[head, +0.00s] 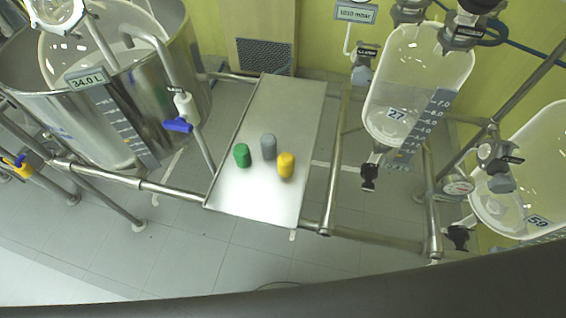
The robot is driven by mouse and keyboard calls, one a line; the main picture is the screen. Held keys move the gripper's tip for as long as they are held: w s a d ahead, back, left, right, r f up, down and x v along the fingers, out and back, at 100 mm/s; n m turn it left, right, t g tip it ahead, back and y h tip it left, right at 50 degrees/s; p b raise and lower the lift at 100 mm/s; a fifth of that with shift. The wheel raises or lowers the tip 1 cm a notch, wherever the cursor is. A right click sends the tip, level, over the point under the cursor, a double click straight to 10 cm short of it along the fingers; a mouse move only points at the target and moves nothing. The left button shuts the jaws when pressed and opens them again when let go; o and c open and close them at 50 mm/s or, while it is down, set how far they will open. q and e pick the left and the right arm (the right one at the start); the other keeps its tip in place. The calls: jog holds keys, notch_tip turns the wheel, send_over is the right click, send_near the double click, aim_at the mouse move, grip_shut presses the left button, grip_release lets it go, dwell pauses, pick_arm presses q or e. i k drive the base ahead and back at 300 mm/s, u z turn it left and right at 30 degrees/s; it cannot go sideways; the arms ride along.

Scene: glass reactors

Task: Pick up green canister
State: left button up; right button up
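The green canister (242,155) is a short cylinder standing on a metal shelf plate (285,100) in the middle of the head view. It is the leftmost of three canisters. A grey canister (268,147) stands just to its right, and a yellow canister (286,165) stands right of that and a little nearer. The three appear close together but apart. Neither of my grippers shows in the head view.
A large steel vessel (180,75) with a blue-handled valve (178,125) stands left of the plate. Glass reactors (415,75) (530,180) with valves are at the right. Metal frame tubes (170,190) border the plate. The plate's far half is bare.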

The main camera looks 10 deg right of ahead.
aim_at(242, 151)
jog(key=u, duration=2.15)
jog(key=k, duration=1.25)
jog(key=z, duration=2.25)
